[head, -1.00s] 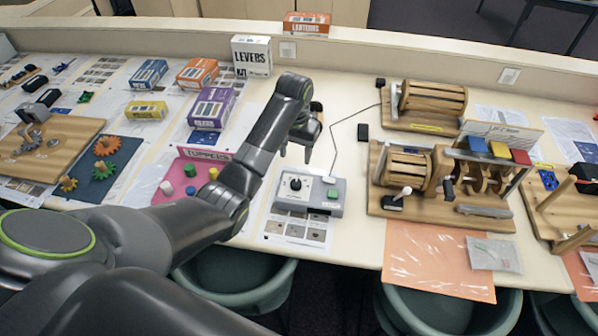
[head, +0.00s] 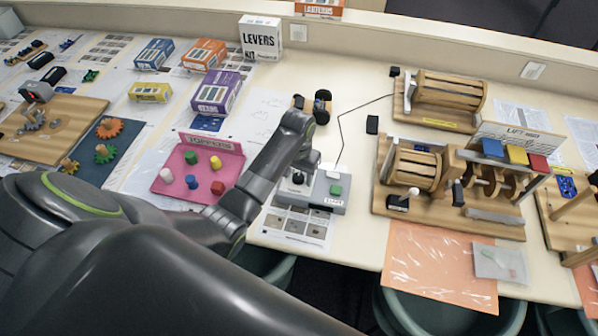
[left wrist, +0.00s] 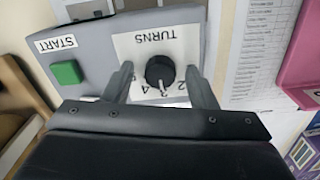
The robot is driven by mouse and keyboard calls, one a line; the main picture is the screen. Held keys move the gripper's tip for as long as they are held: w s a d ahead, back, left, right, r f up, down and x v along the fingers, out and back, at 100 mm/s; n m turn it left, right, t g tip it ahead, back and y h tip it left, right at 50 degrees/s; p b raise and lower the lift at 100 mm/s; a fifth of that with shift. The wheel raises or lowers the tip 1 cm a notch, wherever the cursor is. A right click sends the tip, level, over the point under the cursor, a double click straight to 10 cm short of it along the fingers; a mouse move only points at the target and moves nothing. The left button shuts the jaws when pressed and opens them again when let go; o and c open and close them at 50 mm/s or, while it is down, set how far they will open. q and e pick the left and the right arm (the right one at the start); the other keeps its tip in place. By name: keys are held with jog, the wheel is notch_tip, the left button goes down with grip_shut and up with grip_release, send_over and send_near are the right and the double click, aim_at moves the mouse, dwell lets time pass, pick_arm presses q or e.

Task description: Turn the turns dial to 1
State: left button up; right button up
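The grey control box (head: 326,207) stands on the table in the head view, with a green button (head: 336,190). My left gripper (head: 299,177) is over its dial side and partly hides the dial there. In the left wrist view, the black turns dial (left wrist: 160,70) sits on a white plate marked TURNS, with numbers around it. Its white pointer points down in the picture, apparently near 3. My left gripper (left wrist: 160,86) is open, with one finger on each side of the dial and visible gaps between. My right gripper is not in view.
The green START button also shows in the left wrist view (left wrist: 67,73). A pink board with coloured pegs (head: 181,158) lies left of the box. A wooden lift machine (head: 470,220) stands to the right. A black cable runs behind the box.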

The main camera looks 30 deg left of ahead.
pick_arm(q)
jog(key=c, duration=0.9)
jog(key=shift+n, duration=0.3)
jog(key=n, duration=0.2)
jog(key=shift+w+n, duration=0.1)
jog(key=shift+n, duration=0.3)
jog(key=n, duration=0.9)
jog(key=shift+n, duration=1.8)
